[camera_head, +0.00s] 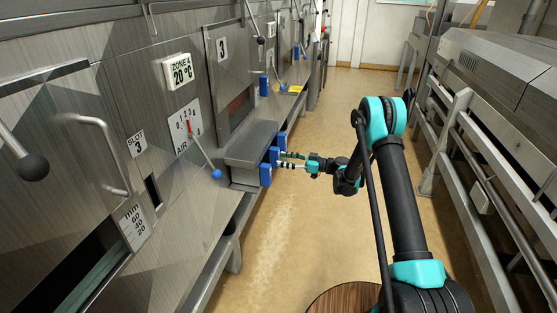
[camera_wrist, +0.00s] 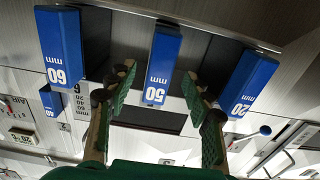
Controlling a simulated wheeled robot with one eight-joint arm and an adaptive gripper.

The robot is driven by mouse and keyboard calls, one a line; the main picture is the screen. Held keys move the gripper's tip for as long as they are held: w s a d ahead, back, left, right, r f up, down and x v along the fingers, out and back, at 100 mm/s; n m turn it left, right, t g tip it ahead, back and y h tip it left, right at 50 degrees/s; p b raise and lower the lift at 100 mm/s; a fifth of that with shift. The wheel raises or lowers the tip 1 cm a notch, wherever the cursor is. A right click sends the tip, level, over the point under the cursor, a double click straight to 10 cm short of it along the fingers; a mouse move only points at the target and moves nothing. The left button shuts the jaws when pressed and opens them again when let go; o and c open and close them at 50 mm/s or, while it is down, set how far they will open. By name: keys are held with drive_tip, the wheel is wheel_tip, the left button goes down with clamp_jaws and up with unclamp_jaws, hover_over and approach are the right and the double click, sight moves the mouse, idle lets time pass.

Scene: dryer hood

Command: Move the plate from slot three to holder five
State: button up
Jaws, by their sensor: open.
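No plate can be clearly made out there. Three blue blocks hang in a row at a steel ledge (camera_head: 250,143). In the wrist view they read 60 mm (camera_wrist: 61,45), 50 mm (camera_wrist: 160,65) and 20 mm (camera_wrist: 247,82). My gripper (camera_head: 280,160) is open at the ledge. In the wrist view its fingers (camera_wrist: 157,88) lie left and right of the 50 mm block; contact cannot be told. No holder five label is readable.
A lever with a blue knob (camera_head: 216,174) juts out near the ledge. A black-knobbed lever (camera_head: 32,167) is at far left. A steel rail (camera_head: 480,135) runs along the right. The aisle floor (camera_head: 340,110) between is clear.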

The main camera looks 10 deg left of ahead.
drive_tip(key=d, duration=0.8)
drive_tip(key=shift+s+d, duration=0.15)
drive_tip(key=shift+d, duration=0.2)
drive_tip(key=s+d+r+m+t+h, duration=0.2)
drive_tip(key=s+d+r+m+h, duration=0.6)
drive_tip(key=s+d, duration=0.3)
drive_tip(key=s+d+f+m+h, duration=0.1)
drive_tip(key=s+d+m+h, duration=0.3)
drive_tip(key=s+d, duration=0.5)
drive_tip(key=s+d+f+m+t+h, duration=0.1)
drive_tip(key=s+d+m+h, duration=0.4)
drive_tip(key=s+d, duration=0.5)
drive_tip(key=s+f+h, duration=0.1)
drive_tip(key=s, duration=0.7)
drive_tip(key=shift+d+m+t, duration=0.15)
drive_tip(key=shift+m+t, duration=0.15)
